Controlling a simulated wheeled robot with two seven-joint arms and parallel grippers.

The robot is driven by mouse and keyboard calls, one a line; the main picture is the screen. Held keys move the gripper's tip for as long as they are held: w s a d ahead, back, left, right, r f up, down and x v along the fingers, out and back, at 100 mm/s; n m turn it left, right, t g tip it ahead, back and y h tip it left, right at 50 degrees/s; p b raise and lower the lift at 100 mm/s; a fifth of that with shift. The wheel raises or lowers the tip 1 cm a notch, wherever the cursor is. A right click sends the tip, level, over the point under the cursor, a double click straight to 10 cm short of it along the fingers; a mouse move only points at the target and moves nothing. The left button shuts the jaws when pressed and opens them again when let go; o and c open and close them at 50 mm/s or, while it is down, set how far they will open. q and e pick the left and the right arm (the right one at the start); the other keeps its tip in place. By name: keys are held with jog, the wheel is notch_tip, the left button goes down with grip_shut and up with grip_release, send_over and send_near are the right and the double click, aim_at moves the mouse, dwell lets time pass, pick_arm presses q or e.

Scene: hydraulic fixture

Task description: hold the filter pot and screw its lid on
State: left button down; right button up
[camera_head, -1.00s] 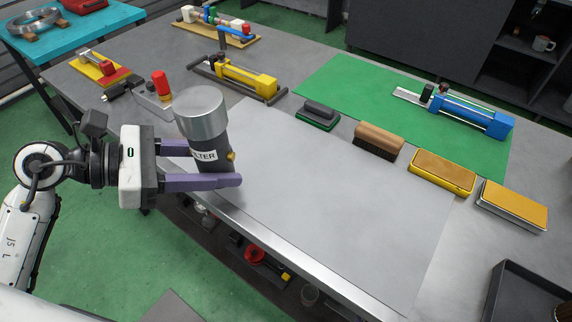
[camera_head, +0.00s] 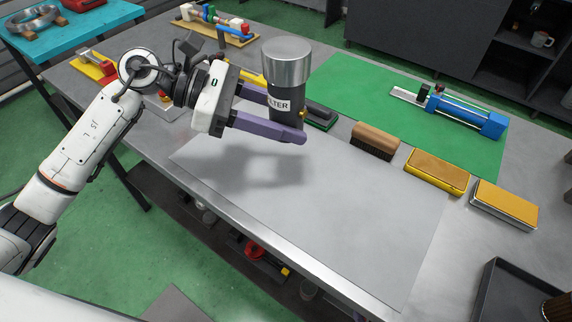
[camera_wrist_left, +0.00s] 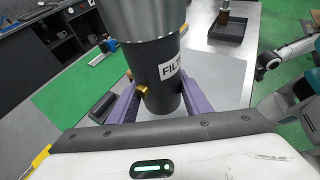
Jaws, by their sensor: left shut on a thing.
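The filter pot (camera_head: 286,108) is a dark cylinder with a white "FILTER" label and a small brass-coloured fitting on its side. A wide silver cylindrical top, which looks like its lid (camera_head: 286,62), sits on it; I cannot tell how tightly. My left gripper (camera_head: 297,122) is shut on the pot with its purple fingers on either side, holding it upright above the table. The left wrist view shows the pot (camera_wrist_left: 158,82) between the fingers and the silver top (camera_wrist_left: 145,18) above. My right gripper is not visible.
A grey mat (camera_head: 330,210) below the pot is clear. A brush (camera_head: 375,142), a yellow block (camera_head: 437,172) and another sponge-like block (camera_head: 504,205) stand to its right. A blue cylinder (camera_head: 465,115) lies on the green mat (camera_head: 360,90). A dark tray (camera_head: 488,300) is at lower right.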

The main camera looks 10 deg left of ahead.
pick_arm(q)
send_over(287, 168)
jog(key=shift+f, duration=3.1)
notch_tip(287, 168, down, 4)
jog(key=shift+r+p, duration=0.2)
jog(key=shift+p, duration=0.2)
jog(key=shift+f, duration=0.15)
jog(key=shift+f+b, duration=0.15)
jog(key=shift+b, duration=0.2)
jog(key=c, duration=0.9)
grip_release()
jog(key=shift+c, duration=0.2)
